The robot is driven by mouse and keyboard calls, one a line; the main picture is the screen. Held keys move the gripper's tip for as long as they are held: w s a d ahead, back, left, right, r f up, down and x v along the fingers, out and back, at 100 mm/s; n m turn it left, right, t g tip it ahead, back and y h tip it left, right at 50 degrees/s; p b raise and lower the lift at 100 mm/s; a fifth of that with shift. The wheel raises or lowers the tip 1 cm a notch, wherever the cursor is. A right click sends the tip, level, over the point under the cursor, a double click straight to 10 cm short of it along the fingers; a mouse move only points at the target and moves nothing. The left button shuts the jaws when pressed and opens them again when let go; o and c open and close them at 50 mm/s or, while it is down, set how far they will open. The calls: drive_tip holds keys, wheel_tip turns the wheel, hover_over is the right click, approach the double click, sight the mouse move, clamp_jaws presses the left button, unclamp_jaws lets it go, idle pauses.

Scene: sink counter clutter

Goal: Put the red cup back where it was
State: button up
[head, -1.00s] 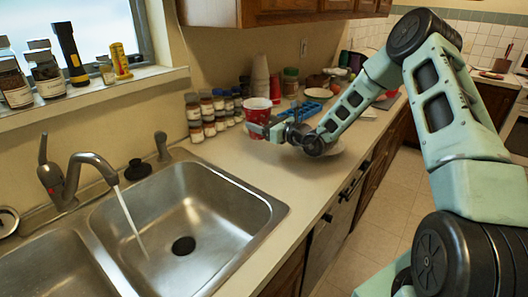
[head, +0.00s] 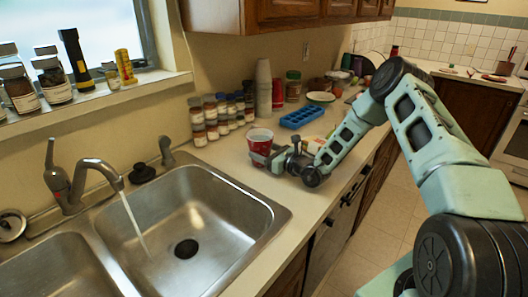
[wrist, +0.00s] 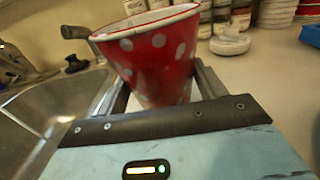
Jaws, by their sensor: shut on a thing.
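The red cup (head: 259,145) has white dots and a white rim. It is upright over the counter, right of the sink and in front of the spice jars. In the wrist view the cup (wrist: 160,55) stands between the two fingers and looks empty at its rim. My gripper (head: 265,157) is shut on the cup from the right side. In the wrist view my gripper (wrist: 160,95) has one finger on each side of the cup. I cannot tell whether the cup's base touches the counter.
Stacked spice jars (head: 218,117), a pale cup stack (head: 263,88) and a blue ice tray (head: 301,115) stand behind the cup. The sink (head: 190,220) has its tap (head: 85,175) running. The counter (head: 228,160) between cup and sink is clear.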

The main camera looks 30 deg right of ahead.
drive_tip(key=o, duration=0.9)
drive_tip(key=shift+f, duration=0.15)
